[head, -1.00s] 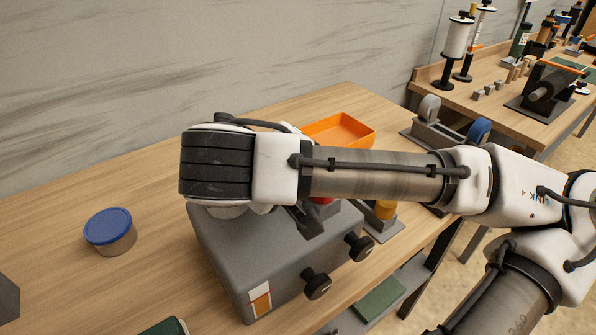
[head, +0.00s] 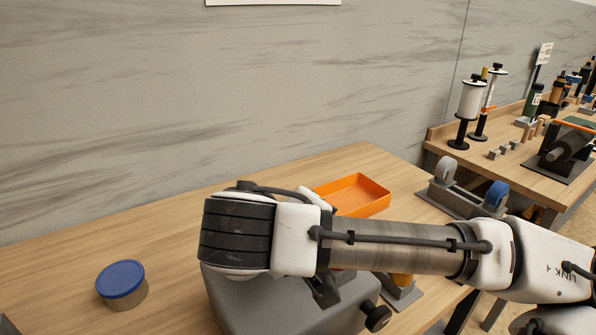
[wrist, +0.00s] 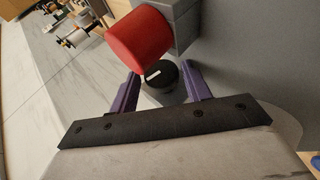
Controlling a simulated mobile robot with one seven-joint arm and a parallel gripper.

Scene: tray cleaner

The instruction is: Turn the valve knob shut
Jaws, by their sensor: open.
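A black round knob with a white mark (wrist: 153,72), which looks like the valve knob, shows in the wrist view beside a red cylinder (wrist: 137,42). My gripper (wrist: 160,74) is open, with one purple finger on each side of this knob. I cannot tell whether the fingers touch it. In the head view my arm covers the gripper and this knob.
A round tin with a blue lid (head: 121,280) stands on the bench to the left. An orange tray (head: 360,195) lies behind my arm. A grey stand with a blue wheel (head: 495,194) is at the right. The bench is clear between tin and tray.

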